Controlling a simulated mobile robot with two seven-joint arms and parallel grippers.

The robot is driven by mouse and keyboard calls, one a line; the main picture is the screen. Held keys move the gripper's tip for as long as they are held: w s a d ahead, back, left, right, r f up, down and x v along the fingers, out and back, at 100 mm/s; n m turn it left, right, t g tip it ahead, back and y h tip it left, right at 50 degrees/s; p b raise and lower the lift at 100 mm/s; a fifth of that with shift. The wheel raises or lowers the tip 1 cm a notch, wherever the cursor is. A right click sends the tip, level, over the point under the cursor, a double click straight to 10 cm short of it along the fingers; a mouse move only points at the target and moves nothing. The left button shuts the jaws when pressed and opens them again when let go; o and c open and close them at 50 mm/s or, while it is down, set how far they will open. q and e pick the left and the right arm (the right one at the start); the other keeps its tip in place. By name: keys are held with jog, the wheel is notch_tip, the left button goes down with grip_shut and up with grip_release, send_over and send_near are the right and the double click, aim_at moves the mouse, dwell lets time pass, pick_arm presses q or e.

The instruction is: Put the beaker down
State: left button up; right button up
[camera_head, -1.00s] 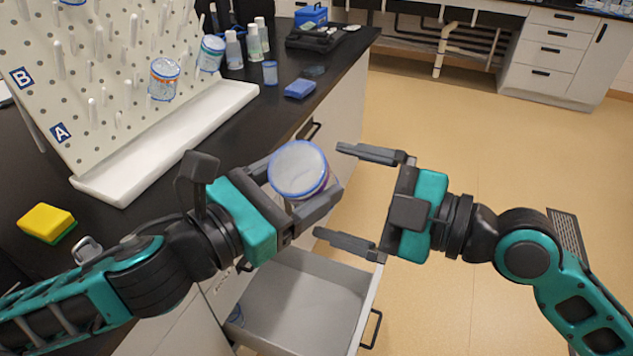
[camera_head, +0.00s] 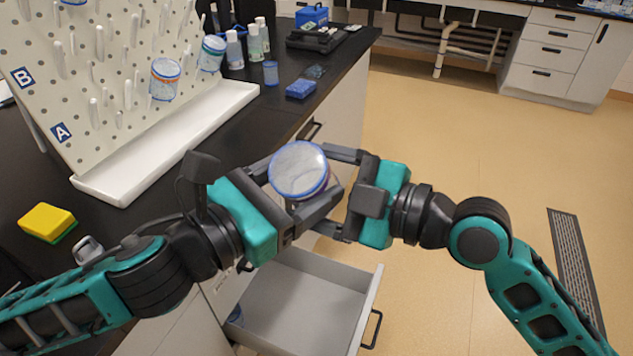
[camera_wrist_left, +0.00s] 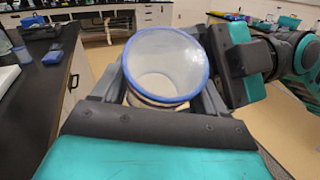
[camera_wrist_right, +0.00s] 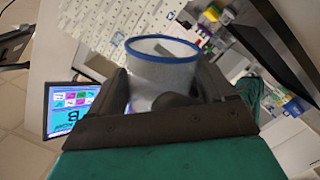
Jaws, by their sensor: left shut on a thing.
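The beaker (camera_head: 298,168) is clear with a blue rim, and its open mouth faces the head camera. My left gripper (camera_head: 306,186) is shut on it and holds it in the air above the open drawer. In the left wrist view the beaker (camera_wrist_left: 165,65) stands between the left fingers. My right gripper (camera_head: 324,190) is open and reaches in from the right, its fingers spread on either side of the beaker and left gripper. The right wrist view shows the beaker (camera_wrist_right: 160,72) between the right fingers; I cannot tell whether they touch it.
A yellow sponge (camera_head: 47,222), bottles (camera_head: 252,44) and a blue block (camera_head: 300,89) are also there. The open drawer (camera_head: 300,300) lies below my grippers.

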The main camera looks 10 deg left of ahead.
jog(key=c, duration=0.4)
pick_arm(q)
jog(key=o, duration=1)
pick_arm(e)
jog(key=shift+c, duration=1.2)
pick_arm(q)
jog(key=shift+o, duration=0.3)
jog(key=shift+f, duration=0.1)
pick_arm(e)
jog(key=shift+r, duration=0.1)
